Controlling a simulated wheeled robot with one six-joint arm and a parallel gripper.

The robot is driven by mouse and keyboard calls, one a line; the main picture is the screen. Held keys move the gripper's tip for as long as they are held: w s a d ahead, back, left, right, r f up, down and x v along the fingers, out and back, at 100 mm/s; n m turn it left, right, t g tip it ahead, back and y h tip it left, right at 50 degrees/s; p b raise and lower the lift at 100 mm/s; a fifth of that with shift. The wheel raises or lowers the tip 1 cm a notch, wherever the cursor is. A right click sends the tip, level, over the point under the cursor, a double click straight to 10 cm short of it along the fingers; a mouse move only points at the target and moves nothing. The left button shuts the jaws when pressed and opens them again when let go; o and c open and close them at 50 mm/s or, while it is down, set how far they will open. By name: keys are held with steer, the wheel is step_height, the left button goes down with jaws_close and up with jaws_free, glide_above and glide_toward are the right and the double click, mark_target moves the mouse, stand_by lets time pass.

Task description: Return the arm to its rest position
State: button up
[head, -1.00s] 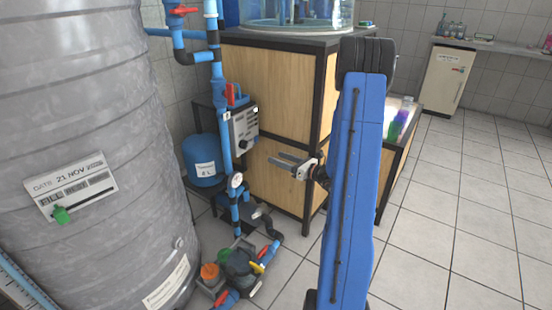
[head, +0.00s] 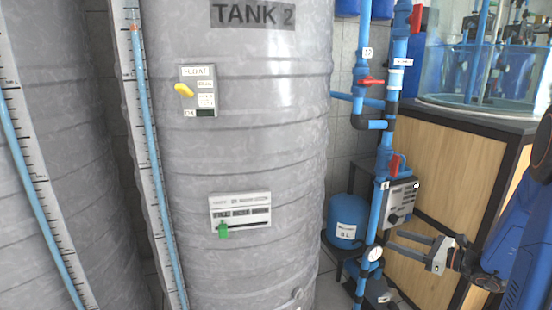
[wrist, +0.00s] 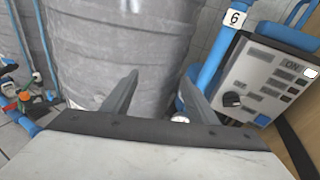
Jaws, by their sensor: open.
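My gripper (head: 424,244) is at the lower right of the head view, at the end of my blue arm (head: 520,235). Its two fingers are apart with nothing between them. Most of my arm is cut off by the right edge of the head view.
The big grey tank labelled TANK 2 (head: 235,140) fills the middle of the head view. Blue pipes with red valves (head: 390,110) and a small blue vessel (head: 348,217) stand between it and the wooden cabinet (head: 462,175). A glass basin (head: 470,75) is on the cabinet.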

steer(key=s+a+r+n+g+h, duration=0.1)
steer(key=s+a+r+n+g, duration=0.1)
steer(key=s+a+n+g, duration=0.45)
steer(key=s+a+r+n+g+h, duration=0.1)
steer(key=s+a+r+n+g, duration=0.2)
steer(key=s+a+n, duration=0.7)
steer(key=s+d+r+n+t+h, duration=0.1)
steer(key=s+n+h, duration=0.3)
steer(key=s, duration=0.4)
steer(key=s+d+r+n+t+h, duration=0.1)
steer(key=s+d+r+n+h, duration=0.1)
steer(key=s+n+h, duration=0.3)
steer(key=shift+s+r+n, duration=0.3)
steer(key=shift+s+n, duration=0.25)
steer(key=shift+s, duration=1.45)
steer(key=shift+d, duration=0.1)
